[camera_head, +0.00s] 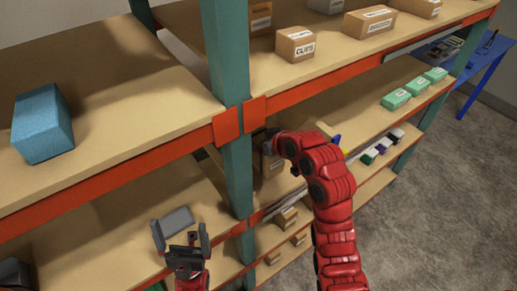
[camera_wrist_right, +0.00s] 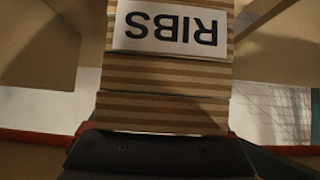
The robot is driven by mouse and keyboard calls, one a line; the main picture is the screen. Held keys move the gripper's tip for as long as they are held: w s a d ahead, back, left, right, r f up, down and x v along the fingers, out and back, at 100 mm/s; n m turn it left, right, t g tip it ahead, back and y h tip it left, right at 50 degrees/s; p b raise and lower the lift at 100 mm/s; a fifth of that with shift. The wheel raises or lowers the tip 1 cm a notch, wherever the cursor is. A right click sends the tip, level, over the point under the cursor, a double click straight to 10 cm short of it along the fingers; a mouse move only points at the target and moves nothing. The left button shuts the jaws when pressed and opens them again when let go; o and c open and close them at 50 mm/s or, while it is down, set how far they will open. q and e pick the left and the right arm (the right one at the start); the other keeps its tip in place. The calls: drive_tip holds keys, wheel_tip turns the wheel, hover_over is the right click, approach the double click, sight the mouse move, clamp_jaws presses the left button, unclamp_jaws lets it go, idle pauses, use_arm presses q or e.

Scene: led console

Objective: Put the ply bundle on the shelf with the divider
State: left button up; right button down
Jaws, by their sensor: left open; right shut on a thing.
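The ply bundle (camera_wrist_right: 165,75) is a stack of striped brown layers with a white RIBS label, upside down in the right wrist view. My right gripper (camera_wrist_right: 160,145) is shut on it. In the head view my right arm reaches into the middle shelf level just right of the green post, and part of a tan block (camera_head: 272,166) shows below the hand. My left gripper (camera_head: 182,240) is open in front of the left bay's lower shelf (camera_head: 110,235), with a grey plate-like piece just behind its fingers. I cannot surely pick out the divider.
A green post (camera_head: 237,170) and orange beams (camera_head: 110,155) frame the shelves. A blue block (camera_head: 42,125) sits on the upper left shelf. Cartons, including one marked CLIPS (camera_head: 296,45), stand upper right. Green boxes (camera_head: 418,87) and small wooden pieces (camera_head: 286,217) lie lower.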

drive_tip(key=shift+w+a, duration=0.3)
drive_tip(key=shift+w, duration=0.1)
drive_tip(key=shift+s+d+f, duration=0.1)
drive_tip(key=shift+d+f, duration=0.05)
drive_tip(key=shift+f, duration=1.6)
unclamp_jaws()
